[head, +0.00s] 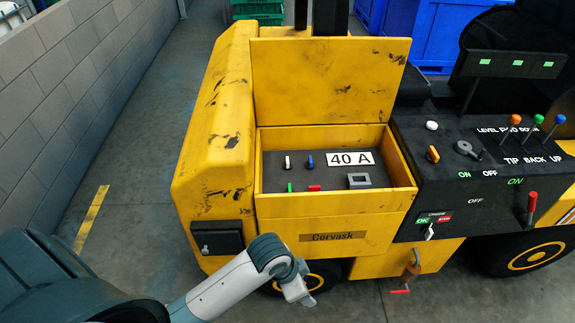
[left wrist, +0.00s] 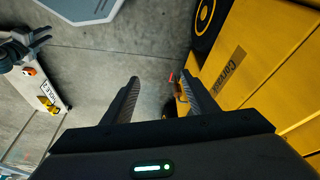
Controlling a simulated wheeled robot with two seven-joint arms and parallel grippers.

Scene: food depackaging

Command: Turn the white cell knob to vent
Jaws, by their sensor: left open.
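The white knob (head: 287,162) stands upright in the open yellow compartment of the machine, left of a blue knob (head: 310,161). A "40 A" label (head: 351,158) is to their right. My left gripper (head: 299,291) is below and in front of the compartment, near the machine's wheel, apart from the knob. In the left wrist view its two fingers (left wrist: 160,78) are spread with nothing between them, over the floor beside the machine's yellow side. The white knob is not visible there. My right gripper is not seen.
The compartment's raised lid (head: 331,80) stands behind the knobs, and its front wall (head: 335,205) rises before them. A green and a red piece (head: 314,188) sit nearer. A black lever panel (head: 465,165) is at right. Grey floor is free at left.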

